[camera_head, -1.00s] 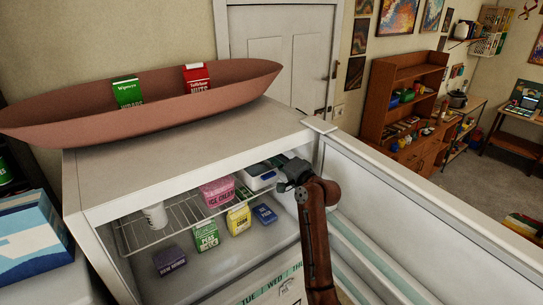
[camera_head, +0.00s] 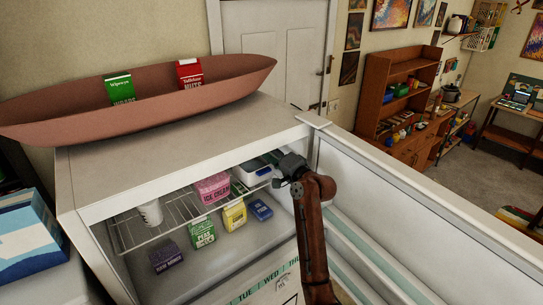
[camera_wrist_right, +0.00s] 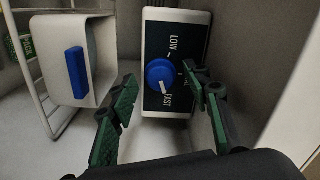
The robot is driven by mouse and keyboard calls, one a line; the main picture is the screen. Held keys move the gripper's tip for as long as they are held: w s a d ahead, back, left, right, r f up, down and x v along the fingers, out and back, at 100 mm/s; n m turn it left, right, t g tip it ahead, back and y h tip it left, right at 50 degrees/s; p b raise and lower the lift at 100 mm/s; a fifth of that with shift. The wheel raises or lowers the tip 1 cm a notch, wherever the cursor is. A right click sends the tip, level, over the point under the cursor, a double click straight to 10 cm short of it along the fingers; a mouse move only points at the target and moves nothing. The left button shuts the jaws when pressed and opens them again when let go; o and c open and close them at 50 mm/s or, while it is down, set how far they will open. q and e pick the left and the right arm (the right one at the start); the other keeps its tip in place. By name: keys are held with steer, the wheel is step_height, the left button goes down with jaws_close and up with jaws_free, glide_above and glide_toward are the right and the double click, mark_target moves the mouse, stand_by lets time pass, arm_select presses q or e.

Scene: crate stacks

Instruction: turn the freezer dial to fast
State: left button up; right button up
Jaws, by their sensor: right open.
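The blue freezer dial (camera_wrist_right: 160,75) sits on a dark panel (camera_wrist_right: 176,45) with a white frame in the right wrist view. The panel reads LOW at the top and FAST at the bottom. A pale mark on the dial lies at its lower edge, near FAST. My right gripper (camera_wrist_right: 160,82) is open, with one green-padded finger on each side of the dial in the picture. I cannot tell whether either finger touches it. In the head view my right gripper (camera_head: 286,170) reaches into the open freezer (camera_head: 188,155) at its right side, hiding the dial. My left gripper is out of view.
A white bin with a blue handle (camera_wrist_right: 76,73) stands left of the panel on the wire shelf (camera_head: 165,222). Food cartons, including a pink one (camera_head: 212,189), are inside. The open freezer door (camera_head: 420,215) bounds the arm on the right. A long bowl (camera_head: 60,122) lies on top.

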steer(key=v, duration=1.1)
steer(key=shift+s+d, duration=0.15)
steer(key=shift+s, duration=0.15)
